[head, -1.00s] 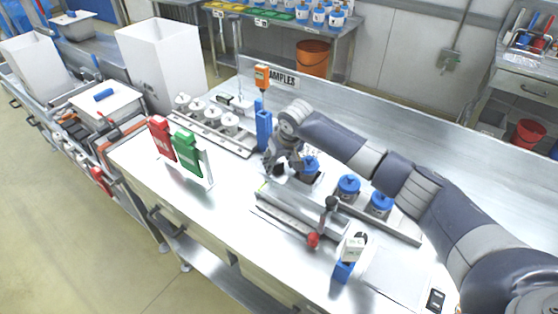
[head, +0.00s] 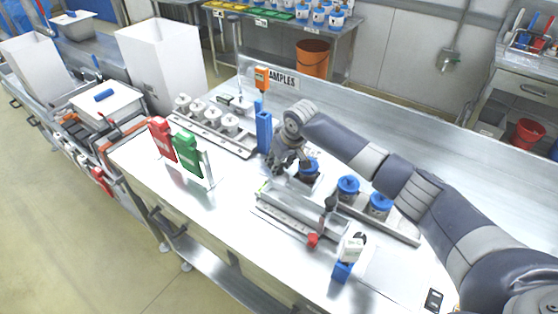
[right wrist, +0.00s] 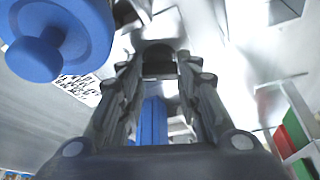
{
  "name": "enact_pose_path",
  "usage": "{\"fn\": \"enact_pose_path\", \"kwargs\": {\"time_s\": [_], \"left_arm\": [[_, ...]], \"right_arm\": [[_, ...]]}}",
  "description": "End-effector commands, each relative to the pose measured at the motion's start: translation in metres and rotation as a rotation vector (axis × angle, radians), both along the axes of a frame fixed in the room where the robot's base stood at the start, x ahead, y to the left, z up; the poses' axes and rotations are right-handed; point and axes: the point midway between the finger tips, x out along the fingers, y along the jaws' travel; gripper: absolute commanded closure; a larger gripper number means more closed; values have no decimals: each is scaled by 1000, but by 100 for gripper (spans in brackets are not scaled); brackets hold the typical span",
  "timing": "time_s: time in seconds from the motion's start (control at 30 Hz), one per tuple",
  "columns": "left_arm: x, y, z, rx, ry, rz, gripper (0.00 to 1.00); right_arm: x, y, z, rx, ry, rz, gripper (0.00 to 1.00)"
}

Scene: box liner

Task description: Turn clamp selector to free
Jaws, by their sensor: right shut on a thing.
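A metal clamp fixture (head: 290,212) lies on the steel bench, with a black knob (head: 331,203) and a red-ended lever (head: 313,240) at its right end. My right gripper (head: 279,170) is low at the fixture's back left end. In the right wrist view, its fingers (right wrist: 158,62) close on a small dark piece (right wrist: 158,68), which looks like the clamp selector. The selector's marking and pointing direction cannot be read. My left gripper is not in view.
Blue-lidded jars stand close by, one (head: 309,168) right beside my gripper and others (head: 348,187) in a rack to the right. A blue stand (head: 263,130) is just behind. Red (head: 161,138) and green (head: 187,153) cards stand at the left. The front bench is mostly clear.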

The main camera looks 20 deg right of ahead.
Motion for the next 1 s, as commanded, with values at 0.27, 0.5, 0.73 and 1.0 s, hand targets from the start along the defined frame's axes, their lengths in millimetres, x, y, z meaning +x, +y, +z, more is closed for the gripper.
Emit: {"fn": "enact_pose_path", "kwargs": {"time_s": [0.27, 0.5, 0.73, 1.0], "left_arm": [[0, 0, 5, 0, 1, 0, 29], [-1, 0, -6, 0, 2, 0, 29], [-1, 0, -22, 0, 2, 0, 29], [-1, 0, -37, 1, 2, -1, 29]], "right_arm": [[1, -1, 0, 5, 1, 244, 92], [2, -2, -2, 4, -1, 469, 92], [3, -2, -3, 4, -2, 665, 92], [4, -3, -2, 1, -2, 824, 92]]}}
